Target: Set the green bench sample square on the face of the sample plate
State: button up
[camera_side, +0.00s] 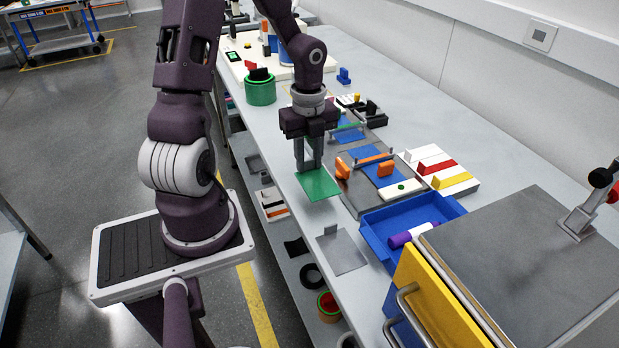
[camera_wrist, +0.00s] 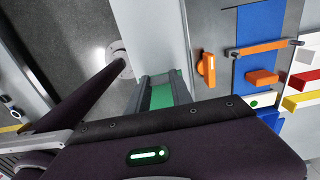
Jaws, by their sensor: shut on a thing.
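The green bench sample (camera_side: 319,185) is a thin flat green square. My gripper (camera_side: 309,166) is shut on it and holds it over the grey bench, near the bench's left edge. In the wrist view the sample (camera_wrist: 160,97) shows as a green strip between the fingers of my gripper (camera_wrist: 163,91); the rest of it is hidden. A flat grey plate (camera_side: 347,257) with a small upright tab lies on the bench, nearer the camera than the sample and apart from it. It looks like the sample plate. I cannot tell the sample's exact height above the bench.
Right of the sample is a dark board (camera_side: 357,197) with a blue strip and orange handles. A blue tray (camera_side: 377,238) holding a purple-and-white cylinder stands right of the grey plate. A yellow drawer front (camera_side: 428,300) is nearer. A green can (camera_side: 261,91) stands farther back.

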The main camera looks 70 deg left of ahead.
jog(key=shift+n, duration=0.6)
jog(key=r, duration=0.1)
jog(key=w+r, duration=0.1)
jog(key=r, duration=0.2)
jog(key=shift+w+d+r, duration=0.15)
jog(key=shift+w+r, duration=0.05)
jog(key=shift+w, duration=0.15)
jog(key=w+d+r+n, duration=1)
jog(key=w+d+n, duration=0.2)
jog(key=w+d, duration=0.15)
jog(key=s+d+r+n, duration=0.1)
jog(key=s+d+r, duration=0.2)
jog(key=d, duration=0.6)
jog(key=s+d+r+n, duration=0.2)
jog(key=s+d, duration=0.1)
jog(key=d, duration=0.7)
jog(key=s+d+r+n, duration=0.1)
jog(key=s+d+r, duration=0.2)
jog(key=d, duration=0.6)
jog(key=shift+s+d+r+n, duration=0.15)
jog(key=shift+d+r+n, duration=0.05)
jog(key=shift+r+n, duration=0.2)
send_over(493, 275)
jog(key=shift+f, duration=2.95)
jog(key=shift+f, duration=0.4)
jog(key=shift+f, duration=0.8)
